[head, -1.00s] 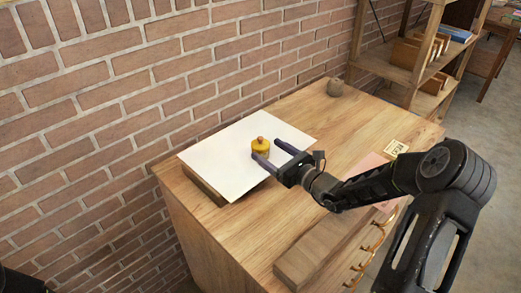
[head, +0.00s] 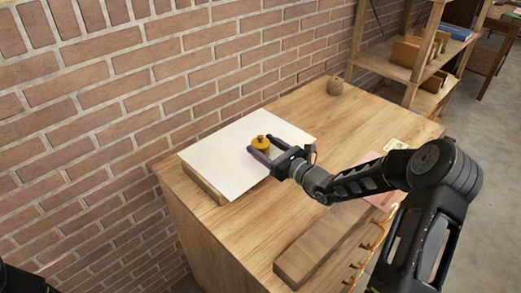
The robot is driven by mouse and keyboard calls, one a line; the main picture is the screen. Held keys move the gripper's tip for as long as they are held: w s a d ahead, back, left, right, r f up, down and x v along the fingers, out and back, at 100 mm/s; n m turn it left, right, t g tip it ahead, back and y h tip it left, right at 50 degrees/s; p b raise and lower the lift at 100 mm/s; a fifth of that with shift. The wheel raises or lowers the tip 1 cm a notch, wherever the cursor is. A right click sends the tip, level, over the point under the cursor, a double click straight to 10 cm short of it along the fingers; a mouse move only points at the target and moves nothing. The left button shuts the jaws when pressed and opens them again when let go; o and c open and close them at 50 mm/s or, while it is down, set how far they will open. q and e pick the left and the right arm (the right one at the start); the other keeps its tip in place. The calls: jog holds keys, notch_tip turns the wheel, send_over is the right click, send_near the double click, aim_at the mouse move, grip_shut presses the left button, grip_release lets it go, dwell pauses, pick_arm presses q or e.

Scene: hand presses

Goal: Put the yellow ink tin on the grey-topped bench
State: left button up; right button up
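The yellow ink tin (head: 260,142), with a small knob on its lid, stands upright on a white sheet (head: 222,165) on the wooden cabinet. My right gripper (head: 263,147) reaches in from the right, and its two dark fingers lie on either side of the tin. The fingers are apart; I cannot tell whether they touch the tin. My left gripper is out of view; only a dark bit of my own body shows in the bottom left corner. I see no grey-topped bench in this view.
The sheet lies on a raised board (head: 204,186). A brick wall stands behind, with a wooden shelf (head: 405,70) at right. The cabinet top (head: 290,105) is clear at the back.

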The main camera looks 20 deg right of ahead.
aim_at(264, 144)
grip_shut()
dwell(0.5)
jog(key=shift+r, duration=0.15)
notch_tip(264, 144, up, 10)
jog(key=shift+f+b, duration=0.1)
jog(key=shift+b, duration=0.55)
dwell(0.5)
